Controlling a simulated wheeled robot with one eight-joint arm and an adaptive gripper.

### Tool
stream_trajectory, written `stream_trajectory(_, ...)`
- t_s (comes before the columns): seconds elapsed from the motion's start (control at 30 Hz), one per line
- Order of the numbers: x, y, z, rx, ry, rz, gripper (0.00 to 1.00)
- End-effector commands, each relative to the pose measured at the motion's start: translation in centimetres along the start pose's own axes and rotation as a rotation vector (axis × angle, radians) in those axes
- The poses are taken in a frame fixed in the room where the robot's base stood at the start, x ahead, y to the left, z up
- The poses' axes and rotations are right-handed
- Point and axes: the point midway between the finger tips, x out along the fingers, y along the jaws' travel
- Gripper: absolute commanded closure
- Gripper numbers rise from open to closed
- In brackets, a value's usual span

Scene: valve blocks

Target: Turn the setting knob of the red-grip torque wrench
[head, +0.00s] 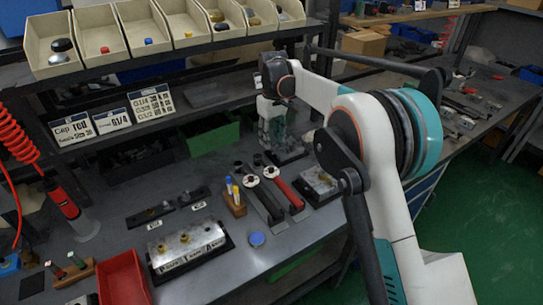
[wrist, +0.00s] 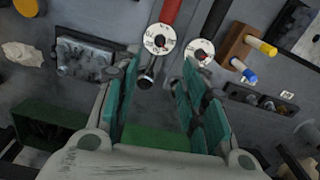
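The red-grip torque wrench (head: 289,194) lies on the bench beside a black-grip one (head: 264,206). In the wrist view its red grip (wrist: 171,12) is at the top, with a round white dial (wrist: 160,39) below it. Its dark, rounded end (wrist: 147,77) points down toward the space between my fingers. My gripper (wrist: 160,88) is open and empty, with teal pads on both sides. In the head view my gripper (head: 281,140) points down behind the wrench heads; its fingertips are partly unclear. I cannot tell whether a finger touches the wrench.
A wooden holder (head: 235,203) with yellow and blue pieces stands left of the wrenches. A metal block (head: 320,184) lies to the right. A labelled valve block (head: 186,246) and red tray (head: 124,281) are nearer. A shelf with bins (head: 150,55) overhangs the back.

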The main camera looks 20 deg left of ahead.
Motion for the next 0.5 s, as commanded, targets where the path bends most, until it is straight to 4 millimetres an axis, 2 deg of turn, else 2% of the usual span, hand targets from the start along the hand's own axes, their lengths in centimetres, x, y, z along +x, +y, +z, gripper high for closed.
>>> stream_trajectory(0.1,-0.8,0.0,-0.1,-0.169,-0.003,0.0,0.61)
stream_trajectory(0.27,-0.7,0.0,-0.1,-0.291,-0.005,-0.001,0.61)
stream_trajectory(0.37,0.0,0.0,-0.1,-0.306,-0.006,-0.001,0.61)
stream_trajectory(0.5,2.0,0.0,-0.1,-0.305,-0.005,-0.001,0.61)
